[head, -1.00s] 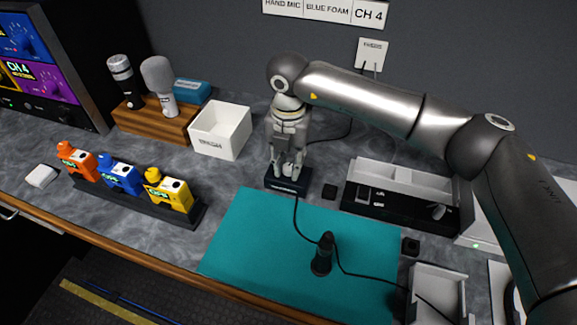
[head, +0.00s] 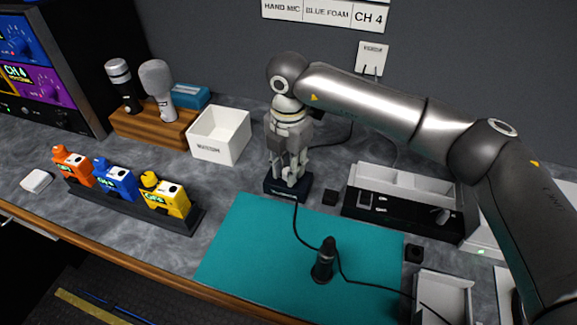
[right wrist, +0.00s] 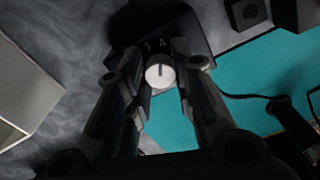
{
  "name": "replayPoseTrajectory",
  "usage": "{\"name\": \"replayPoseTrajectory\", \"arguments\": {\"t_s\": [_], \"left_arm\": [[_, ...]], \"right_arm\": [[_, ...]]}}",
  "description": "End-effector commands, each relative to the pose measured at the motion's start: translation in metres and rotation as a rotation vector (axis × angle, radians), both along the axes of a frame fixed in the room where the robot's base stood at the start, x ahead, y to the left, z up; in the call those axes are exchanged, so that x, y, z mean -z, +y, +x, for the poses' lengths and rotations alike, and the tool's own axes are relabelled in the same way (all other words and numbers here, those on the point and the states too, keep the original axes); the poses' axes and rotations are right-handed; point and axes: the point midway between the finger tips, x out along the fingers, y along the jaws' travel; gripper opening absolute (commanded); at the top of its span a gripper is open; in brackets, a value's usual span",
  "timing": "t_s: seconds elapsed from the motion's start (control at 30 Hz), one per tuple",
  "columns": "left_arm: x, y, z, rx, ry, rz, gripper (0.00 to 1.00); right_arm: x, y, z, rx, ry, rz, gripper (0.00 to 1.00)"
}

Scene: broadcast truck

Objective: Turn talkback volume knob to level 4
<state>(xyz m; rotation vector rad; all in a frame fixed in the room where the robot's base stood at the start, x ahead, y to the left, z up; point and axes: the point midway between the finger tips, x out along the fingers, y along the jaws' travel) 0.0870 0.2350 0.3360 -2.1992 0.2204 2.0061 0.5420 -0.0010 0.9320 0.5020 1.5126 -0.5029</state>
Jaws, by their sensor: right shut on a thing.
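The talkback box is a small dark box (head: 272,186) at the back edge of the teal mat in the head view; it also shows in the right wrist view (right wrist: 190,30). Its volume knob (right wrist: 160,72) is round and white with a dark pointer line. The pointer faces the printed numbers 3 and 4, nearer the 4; other marks are hidden. My right gripper (head: 289,179) points down over the box, its fingers on both sides of the knob and shut on it. In the right wrist view the gripper (right wrist: 158,80) frames the knob. My left gripper is out of view.
A teal mat (head: 240,240) holds a dark upright microphone (head: 323,262) with a cable. A white bin (head: 220,135) stands left of the gripper, a small black block (head: 330,196) and a divided tray (head: 400,205) to the right. Colored packs (head: 115,182) stand front left.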

Motion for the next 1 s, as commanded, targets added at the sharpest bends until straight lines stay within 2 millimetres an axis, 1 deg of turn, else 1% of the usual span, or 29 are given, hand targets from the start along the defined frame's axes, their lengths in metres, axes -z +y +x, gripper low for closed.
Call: {"name": "replayPoseTrajectory", "arguments": {"t_s": [0.13,0.17,0.3,0.57,0.67,0.77,0.87,1.0], "left_arm": [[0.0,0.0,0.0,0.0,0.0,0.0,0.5],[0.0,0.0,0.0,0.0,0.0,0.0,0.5],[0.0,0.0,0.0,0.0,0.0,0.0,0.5],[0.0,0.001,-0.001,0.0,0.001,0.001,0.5],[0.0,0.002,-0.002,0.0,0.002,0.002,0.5],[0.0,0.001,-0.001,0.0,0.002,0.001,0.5],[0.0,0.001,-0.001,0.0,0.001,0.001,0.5],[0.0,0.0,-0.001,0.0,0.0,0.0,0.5]], "right_arm": [[-0.002,0.0,0.001,0.001,-0.005,0.001,0.0],[-0.002,0.0,0.001,0.001,-0.005,0.001,0.27],[-0.001,0.0,0.001,0.0,-0.003,0.001,0.45],[0.0,0.0,0.001,-0.001,-0.001,0.0,0.46],[-0.003,0.0,0.001,-0.001,-0.002,0.001,0.46],[-0.014,0.0,0.001,-0.001,-0.005,0.001,0.46],[-0.032,0.0,0.001,-0.001,-0.005,0.002,0.46],[-0.064,0.0,0.002,0.0,-0.006,0.002,0.46]]}}
